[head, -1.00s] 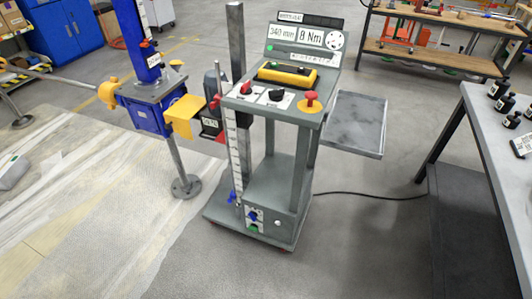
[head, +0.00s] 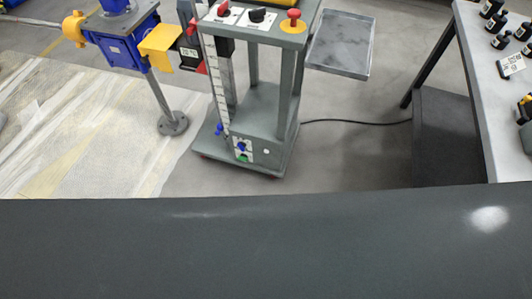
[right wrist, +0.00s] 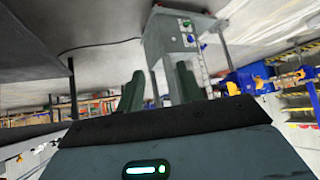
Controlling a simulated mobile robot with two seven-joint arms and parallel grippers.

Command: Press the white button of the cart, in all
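The grey cart (head: 262,110) stands upright in the head view, left of centre, its top cut off by the upper edge. Its white button (head: 266,151) is small and round, on the low front face, right of a small panel (head: 242,149) with blue and green controls. The cart also shows inverted in the right wrist view (right wrist: 163,38), where I cannot clearly make out the white button. My right gripper (right wrist: 160,87) is open and empty, its two dark green fingers apart, pointing towards the cart with a gap between. My left gripper is in neither current view.
A grey side tray (head: 342,43) juts from the cart's right. A blue jack (head: 120,42) stands left. A black cable (head: 360,121) crosses the floor. A close dark surface blocks the lower head view.

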